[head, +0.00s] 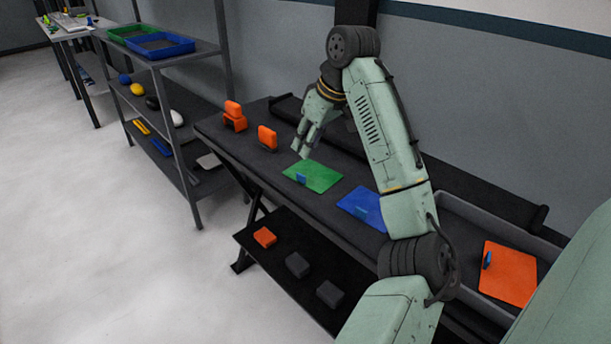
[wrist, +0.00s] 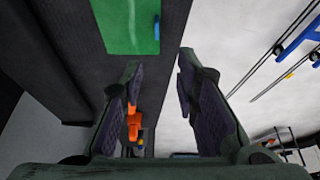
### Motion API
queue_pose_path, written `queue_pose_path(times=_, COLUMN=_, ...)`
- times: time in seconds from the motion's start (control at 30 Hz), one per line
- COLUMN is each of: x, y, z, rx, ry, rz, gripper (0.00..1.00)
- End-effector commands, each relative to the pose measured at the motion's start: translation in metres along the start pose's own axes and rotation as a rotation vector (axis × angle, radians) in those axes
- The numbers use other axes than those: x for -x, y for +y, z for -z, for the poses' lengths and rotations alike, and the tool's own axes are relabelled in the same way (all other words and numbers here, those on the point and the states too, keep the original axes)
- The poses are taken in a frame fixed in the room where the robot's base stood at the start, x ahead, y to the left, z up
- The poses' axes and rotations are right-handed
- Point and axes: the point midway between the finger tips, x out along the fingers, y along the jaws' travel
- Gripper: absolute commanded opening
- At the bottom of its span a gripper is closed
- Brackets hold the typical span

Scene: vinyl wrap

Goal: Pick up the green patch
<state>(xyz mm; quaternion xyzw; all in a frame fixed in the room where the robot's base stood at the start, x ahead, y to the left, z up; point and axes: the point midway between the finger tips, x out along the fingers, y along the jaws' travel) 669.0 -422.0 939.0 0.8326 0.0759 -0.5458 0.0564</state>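The green patch (head: 314,177) lies flat on the dark workbench (head: 262,172), with a small blue tab (head: 301,177) standing on it near its front left edge. My gripper (head: 303,150) is above the bench, just behind and to the left of the green patch, fingers pointing down. In the wrist view the two fingers (wrist: 160,75) are spread apart with nothing between them. The green patch also shows in the wrist view (wrist: 120,25) beyond the fingertips, cut off by the top edge, with its blue tab on the right side.
A blue patch (head: 360,204) lies right of the green one, close to my arm. An orange patch (head: 510,272) lies in a grey tray at the right. A lower shelf (head: 290,255) holds several blocks.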

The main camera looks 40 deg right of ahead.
Motion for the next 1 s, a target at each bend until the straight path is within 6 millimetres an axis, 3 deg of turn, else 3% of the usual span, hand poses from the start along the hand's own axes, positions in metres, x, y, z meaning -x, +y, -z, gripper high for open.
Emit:
queue_pose_path(times=0.13, x=-0.010, y=0.006, z=-0.014, rx=-0.018, ry=-0.021, rz=0.009, gripper=0.28)
queue_pose_path(times=0.33, x=-0.041, y=0.005, z=-0.013, rx=-0.018, ry=-0.020, rz=0.008, gripper=0.28)
queue_pose_path(times=0.57, x=-0.058, y=0.005, z=-0.014, rx=-0.018, ry=-0.018, rz=0.006, gripper=0.28)
queue_pose_path(times=0.8, x=-0.093, y=0.004, z=-0.018, rx=-0.018, ry=-0.018, rz=0.007, gripper=0.28)
queue_pose_path(times=1.0, x=-0.104, y=0.004, z=-0.018, rx=-0.017, ry=-0.016, rz=0.006, gripper=0.28)
